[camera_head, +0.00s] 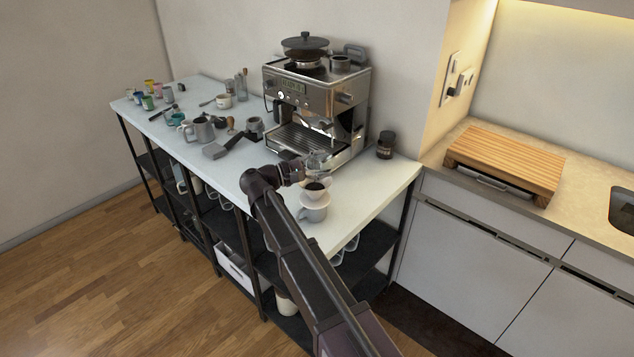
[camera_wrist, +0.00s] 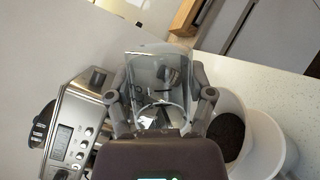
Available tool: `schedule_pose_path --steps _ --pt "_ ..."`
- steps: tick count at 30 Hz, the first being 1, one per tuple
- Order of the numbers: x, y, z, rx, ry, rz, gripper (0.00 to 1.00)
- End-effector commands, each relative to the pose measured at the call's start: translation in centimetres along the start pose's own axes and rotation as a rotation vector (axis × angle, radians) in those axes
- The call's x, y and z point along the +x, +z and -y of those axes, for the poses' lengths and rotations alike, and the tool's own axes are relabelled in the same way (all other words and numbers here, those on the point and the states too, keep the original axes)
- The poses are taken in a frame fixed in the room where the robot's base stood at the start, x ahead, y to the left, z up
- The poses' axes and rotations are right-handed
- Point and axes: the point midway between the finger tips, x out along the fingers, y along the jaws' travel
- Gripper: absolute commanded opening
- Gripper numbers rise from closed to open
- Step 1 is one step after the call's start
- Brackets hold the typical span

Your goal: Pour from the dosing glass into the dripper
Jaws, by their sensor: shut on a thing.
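My gripper (camera_head: 304,171) is shut on the clear dosing glass (camera_wrist: 158,85), which sits between its two fingers in the wrist view. In the head view the glass (camera_head: 317,160) is small and hard to make out, just above and behind the dripper. The white dripper (camera_head: 316,193) stands on a white cup (camera_head: 313,211) near the front right of the white counter. In the wrist view the dripper (camera_wrist: 239,106) is close beside the right finger, with dark grounds (camera_wrist: 226,136) inside. I cannot tell whether anything is left in the glass.
The espresso machine (camera_head: 318,102) stands right behind my gripper. A dark jar (camera_head: 385,145) stands to its right. Cups, a pitcher (camera_head: 201,131) and tools cover the left part of the counter (camera_head: 285,212). A wooden board (camera_head: 505,160) lies on the neighbouring worktop.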

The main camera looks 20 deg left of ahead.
Motion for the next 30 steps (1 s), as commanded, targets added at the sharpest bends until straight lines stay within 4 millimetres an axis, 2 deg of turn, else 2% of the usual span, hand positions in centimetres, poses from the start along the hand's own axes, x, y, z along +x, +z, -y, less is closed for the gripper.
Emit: schedule_pose_path --steps 12,24,30 --pt "0.0 0.0 -0.2 -0.029 0.011 0.005 0.11" --pt "0.4 0.6 1.0 0.243 -0.088 -0.033 0.11" --pt "0.3 0.5 1.1 0.255 -0.092 -0.034 0.11"
